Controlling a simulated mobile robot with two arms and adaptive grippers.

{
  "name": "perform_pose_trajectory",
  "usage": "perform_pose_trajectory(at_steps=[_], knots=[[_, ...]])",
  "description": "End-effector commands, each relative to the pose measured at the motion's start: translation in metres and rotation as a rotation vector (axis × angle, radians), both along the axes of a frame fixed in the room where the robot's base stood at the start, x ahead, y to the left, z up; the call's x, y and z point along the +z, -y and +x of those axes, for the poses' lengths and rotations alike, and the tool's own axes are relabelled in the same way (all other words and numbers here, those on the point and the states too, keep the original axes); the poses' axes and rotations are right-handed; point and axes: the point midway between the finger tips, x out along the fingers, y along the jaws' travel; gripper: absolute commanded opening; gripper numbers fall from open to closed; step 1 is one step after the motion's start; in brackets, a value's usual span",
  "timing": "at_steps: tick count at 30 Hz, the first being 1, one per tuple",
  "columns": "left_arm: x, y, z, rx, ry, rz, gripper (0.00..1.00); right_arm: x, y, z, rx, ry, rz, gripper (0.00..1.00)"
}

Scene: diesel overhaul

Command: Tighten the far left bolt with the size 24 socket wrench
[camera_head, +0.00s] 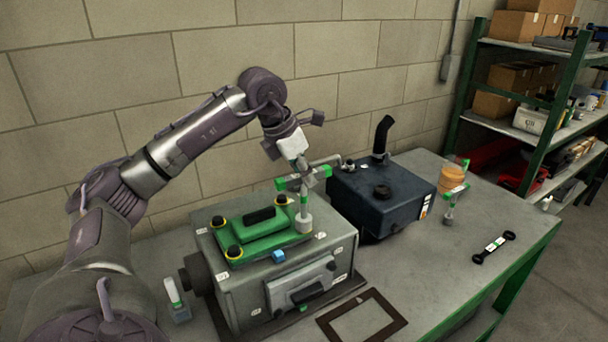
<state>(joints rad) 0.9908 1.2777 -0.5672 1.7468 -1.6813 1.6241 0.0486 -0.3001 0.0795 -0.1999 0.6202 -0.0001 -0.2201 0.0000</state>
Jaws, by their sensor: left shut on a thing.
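My left gripper (301,160) reaches over the engine block (285,262) and is shut on the upper part of a green-handled socket wrench (303,205). The wrench stands about upright with its grey socket at the near right corner of the green cover (246,236). Whether it sits on a bolt there is hidden. The far left bolt (218,222) shows as a black head with a yellow ring, apart from the wrench. Similar bolts show at the near left (234,252) and far right (282,199). The wrench's size mark is not readable. My right gripper is not in view.
A dark blue tank (380,196) with an upright pipe stands right of the engine. A brown frame gasket (362,318) lies in front.

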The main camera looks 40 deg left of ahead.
Motion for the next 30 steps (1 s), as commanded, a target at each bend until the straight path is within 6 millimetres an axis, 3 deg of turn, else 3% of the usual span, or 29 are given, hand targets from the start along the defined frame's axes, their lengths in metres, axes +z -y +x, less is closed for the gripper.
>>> perform_pose_trajectory(at_steps=[21, 30], knots=[[0.005, 0.002, 0.001, -1.116, 0.001, -0.005, 0.00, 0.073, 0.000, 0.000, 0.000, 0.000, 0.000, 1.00], [0.001, 0.002, 0.001, -1.622, 0.002, -0.001, 0.00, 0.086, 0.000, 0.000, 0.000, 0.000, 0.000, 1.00]])
